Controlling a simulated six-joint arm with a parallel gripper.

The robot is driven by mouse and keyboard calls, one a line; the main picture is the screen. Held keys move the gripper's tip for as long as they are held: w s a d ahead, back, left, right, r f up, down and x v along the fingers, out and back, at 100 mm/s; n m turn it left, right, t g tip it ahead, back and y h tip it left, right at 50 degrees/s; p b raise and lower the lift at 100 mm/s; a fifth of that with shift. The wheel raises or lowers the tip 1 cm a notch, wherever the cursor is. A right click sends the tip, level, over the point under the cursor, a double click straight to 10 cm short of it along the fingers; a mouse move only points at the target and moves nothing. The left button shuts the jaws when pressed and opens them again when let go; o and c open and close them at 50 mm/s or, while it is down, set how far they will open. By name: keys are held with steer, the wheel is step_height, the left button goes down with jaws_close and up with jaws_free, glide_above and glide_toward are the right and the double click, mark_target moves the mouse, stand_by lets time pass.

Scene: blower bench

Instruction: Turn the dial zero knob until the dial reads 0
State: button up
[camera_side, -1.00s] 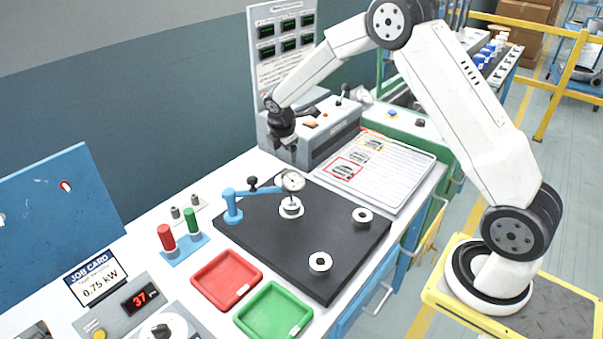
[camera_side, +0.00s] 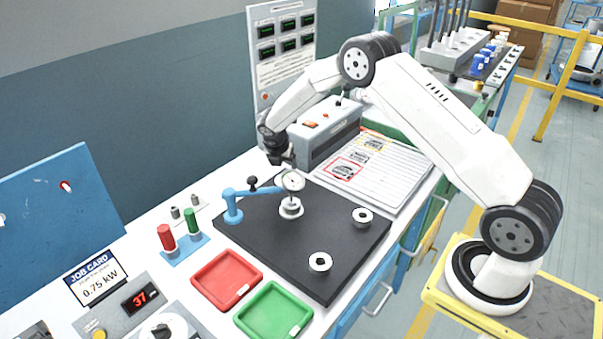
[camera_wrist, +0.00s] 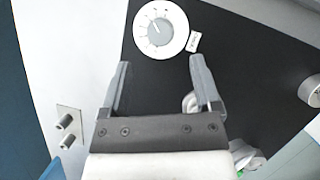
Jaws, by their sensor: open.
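The dial gauge (camera_side: 292,181) has a round white face and stands on a blue arm above the black plate (camera_side: 330,232). Its reading is too small to tell. In the wrist view a round white disc with a grey, ticked knob (camera_wrist: 159,30) lies on the black plate beside a small white label (camera_wrist: 193,41). I cannot make the knob out in the side view. My gripper (camera_side: 283,160) is above the back of the plate, behind the gauge. In the wrist view its fingers (camera_wrist: 161,78) are apart and empty, with the knob beyond their tips.
The blue gauge stand (camera_side: 232,205) is on the plate's left. White rings (camera_side: 362,216) (camera_side: 320,262) lie on the plate. A grey control box (camera_side: 328,130) stands close behind my gripper. Red (camera_side: 227,279) and green (camera_side: 273,310) trays sit in front.

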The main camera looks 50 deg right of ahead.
steer(key=shift+x, duration=3.2)
jaws_close()
steer(key=shift+m+g, duration=0.6)
steer(key=shift+m, duration=0.9)
jaws_free()
steer(key=shift+r, duration=0.15)
